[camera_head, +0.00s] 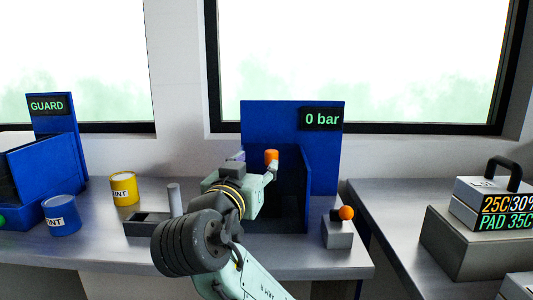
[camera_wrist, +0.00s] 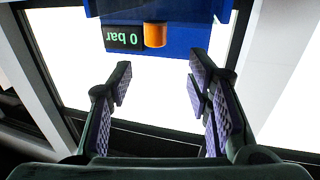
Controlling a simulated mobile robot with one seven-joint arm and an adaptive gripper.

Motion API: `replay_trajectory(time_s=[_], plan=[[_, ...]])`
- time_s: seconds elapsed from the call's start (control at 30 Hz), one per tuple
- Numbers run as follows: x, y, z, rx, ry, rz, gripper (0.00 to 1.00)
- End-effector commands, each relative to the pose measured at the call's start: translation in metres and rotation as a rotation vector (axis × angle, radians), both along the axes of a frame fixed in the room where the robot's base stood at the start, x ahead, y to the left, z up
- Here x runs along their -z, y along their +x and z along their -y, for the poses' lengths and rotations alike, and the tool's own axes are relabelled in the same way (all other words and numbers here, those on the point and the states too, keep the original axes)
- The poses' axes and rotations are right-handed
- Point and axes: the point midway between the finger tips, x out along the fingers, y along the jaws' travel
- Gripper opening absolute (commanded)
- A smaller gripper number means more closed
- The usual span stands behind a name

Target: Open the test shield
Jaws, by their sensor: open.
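A blue test bay with a tall back panel (camera_head: 265,122) and a right side wall (camera_head: 308,185) stands on the bench and carries a "0 bar" display (camera_head: 321,119). Which part is the shield itself is not clear. An orange cylindrical knob (camera_head: 271,156) shows in front of the back panel. My gripper (camera_head: 255,160) is open at the bay, and my arm hides much of the bay's left side. In the wrist view, upside down, the orange knob (camera_wrist: 155,35) and the display (camera_wrist: 122,38) lie beyond the open, empty fingers (camera_wrist: 160,75). The knob is not between the pads.
An orange-ball lever on a grey box (camera_head: 338,232) stands right of the bay. A dark tray (camera_head: 148,226) with a grey post, a yellow can (camera_head: 123,188) and a blue can (camera_head: 61,214) are left. A blue GUARD unit (camera_head: 47,125) is far left.

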Motion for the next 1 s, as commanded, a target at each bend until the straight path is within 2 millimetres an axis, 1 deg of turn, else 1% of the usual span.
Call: replay_trajectory(time_s=[0.03, 0.17, 0.5, 0.6, 0.7, 0.8, 1.0], plan=[[0.002, 0.002, 0.006, 0.017, 0.003, -0.008, 0.46], [0.002, 0.014, 0.011, 0.023, 0.006, -0.014, 0.46], [0.001, 0.075, 0.027, 0.02, 0.005, -0.014, 0.46], [0.001, 0.089, 0.03, 0.02, 0.005, -0.013, 0.46], [0.002, 0.098, 0.032, 0.018, 0.004, -0.012, 0.46], [0.002, 0.103, 0.033, 0.016, 0.004, -0.011, 0.46], [0.003, 0.104, 0.033, 0.015, 0.005, -0.011, 0.46]])
